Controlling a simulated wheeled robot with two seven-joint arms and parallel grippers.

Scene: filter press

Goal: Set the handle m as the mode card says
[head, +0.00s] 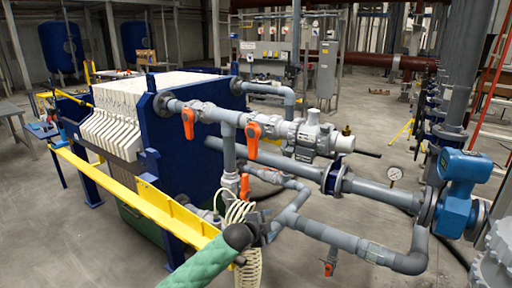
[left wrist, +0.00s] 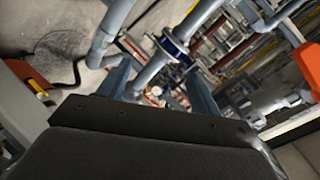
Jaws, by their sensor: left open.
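Several orange valve handles show on the grey pipework in the head view: an upper left handle (head: 188,122), an upper middle handle (head: 253,138), a lower handle (head: 245,187) and a small bottom handle (head: 330,268). I cannot tell which one is handle m, as no letters are readable. I cannot make out a mode card. My left gripper (head: 262,228) is below the lower handle, its jaws hard to see. In the left wrist view its two grey-blue fingers (left wrist: 157,90) stand apart with nothing visibly held. Orange parts show at the right edge (left wrist: 308,63) and left (left wrist: 27,76).
The filter press with white plates (head: 115,115) and a blue end plate (head: 185,160) stands left. A yellow rail (head: 165,208) runs along its front. Grey pipes (head: 330,235), a gauge (head: 394,174) and a blue flow meter (head: 465,168) crowd the right. Open floor lies at the left.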

